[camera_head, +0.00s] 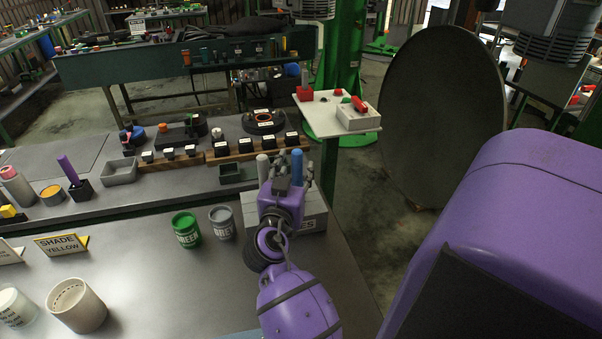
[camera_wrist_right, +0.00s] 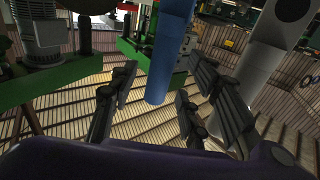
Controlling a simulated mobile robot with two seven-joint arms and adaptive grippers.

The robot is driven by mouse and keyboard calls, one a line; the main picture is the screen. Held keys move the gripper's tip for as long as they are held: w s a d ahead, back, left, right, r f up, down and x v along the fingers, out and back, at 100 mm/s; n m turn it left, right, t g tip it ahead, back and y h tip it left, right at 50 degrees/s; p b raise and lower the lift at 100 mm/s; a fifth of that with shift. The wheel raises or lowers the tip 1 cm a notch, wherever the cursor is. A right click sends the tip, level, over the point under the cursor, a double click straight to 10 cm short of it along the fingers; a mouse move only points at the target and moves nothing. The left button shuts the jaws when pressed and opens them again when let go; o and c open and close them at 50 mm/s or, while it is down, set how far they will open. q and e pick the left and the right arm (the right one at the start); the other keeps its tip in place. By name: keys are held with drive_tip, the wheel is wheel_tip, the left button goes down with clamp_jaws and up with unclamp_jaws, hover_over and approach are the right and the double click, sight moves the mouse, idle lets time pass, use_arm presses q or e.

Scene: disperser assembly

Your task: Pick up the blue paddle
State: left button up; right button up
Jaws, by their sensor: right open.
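The blue paddle (camera_head: 297,162) stands upright above a grey box in the middle of the head view. My right gripper (camera_head: 291,180) is right at it, on the near side, and hides its lower part. In the right wrist view the blue paddle (camera_wrist_right: 168,48) hangs between the spread fingers of my right gripper (camera_wrist_right: 162,98). The fingers are open, and gaps show on both sides of the paddle. My left gripper is not in view.
A grey paddle (camera_head: 262,166) stands just left of the blue one; it also shows in the wrist view (camera_wrist_right: 258,60). Green (camera_head: 186,230) and grey (camera_head: 222,224) paint cans stand left of my arm. The near tabletop (camera_head: 170,285) has free room.

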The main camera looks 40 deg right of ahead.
drive_tip(key=x, duration=0.2)
drive_tip(key=shift+w+d+r, duration=0.1)
drive_tip(key=shift+w+d, duration=0.1)
drive_tip(key=shift+c, duration=1.1)
clamp_jaws()
